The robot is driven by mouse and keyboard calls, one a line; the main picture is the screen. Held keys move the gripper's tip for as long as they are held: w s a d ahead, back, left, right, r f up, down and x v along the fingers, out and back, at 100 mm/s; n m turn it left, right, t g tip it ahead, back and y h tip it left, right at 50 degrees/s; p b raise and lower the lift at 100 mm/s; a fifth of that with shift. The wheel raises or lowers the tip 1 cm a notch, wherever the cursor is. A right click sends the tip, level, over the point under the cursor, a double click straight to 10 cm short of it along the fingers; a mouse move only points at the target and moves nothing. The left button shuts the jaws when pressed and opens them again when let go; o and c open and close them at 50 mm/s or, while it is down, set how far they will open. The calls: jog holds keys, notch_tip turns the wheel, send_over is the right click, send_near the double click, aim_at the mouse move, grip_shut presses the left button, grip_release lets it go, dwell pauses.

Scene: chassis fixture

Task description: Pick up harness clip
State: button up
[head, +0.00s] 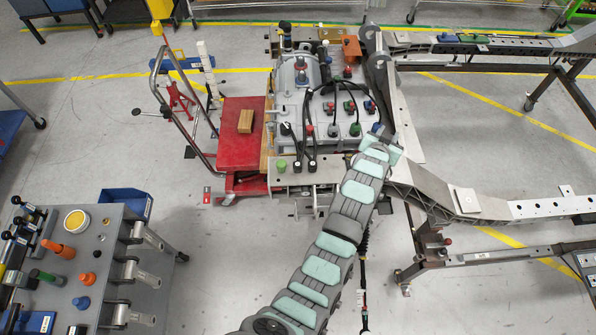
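I cannot pick out the harness clip with certainty. Several small red, green and black fittings with black cables (331,112) sit on the grey machine unit (318,137) at the centre. Small green parts (474,39) lie on the far chassis rail. My grey arm with pale green pads reaches up from the bottom centre to the right side of the unit, near the chassis frame (406,135). Its far end is over or beside the frame. My gripper does not show clearly there, and its fingers are hidden, so I see nothing held.
A red cart (240,152) with a wooden block (245,121) stands left of the unit. A grey tool table (120,262) with coloured handles is at the lower left. Chassis rails (480,205) on dark stands (428,255) extend right. The floor (225,245) between table and arm is clear.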

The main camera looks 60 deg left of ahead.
jog(key=s+a+f+n+g+h+b, duration=0.1)
jog(key=s+a+f+g+h, duration=0.15)
jog(key=s+a, duration=0.3)
jog(key=s+a+f+g+h+b, duration=0.1)
jog(key=s+a+f+g+b, duration=0.2)
jog(key=s, duration=0.4)
jog(key=s+g+h, duration=0.1)
jog(key=s, duration=0.3)
jog(key=s+a+n+g+h, duration=0.1)
jog(key=s, duration=0.4)
jog(key=s+a+g+h, duration=0.1)
jog(key=s+g, duration=0.1)
jog(key=s, duration=0.2)
jog(key=shift+s+r+b, duration=0.25)
jog(key=shift+s+b, duration=0.05)
send_over(297, 164)
jog(key=f, duration=0.4)
jog(key=shift+d+f+p, duration=0.2)
jog(key=shift+f+p, duration=0.1)
jog(key=shift+f, duration=0.1)
jog(key=shift+f+p, duration=0.3)
jog(key=shift+f, duration=1.7)
jog(key=shift+a+f, duration=0.2)
jog(key=shift+f, duration=0.45)
jog(key=shift+w, duration=0.1)
jog(key=shift+c, duration=0.2)
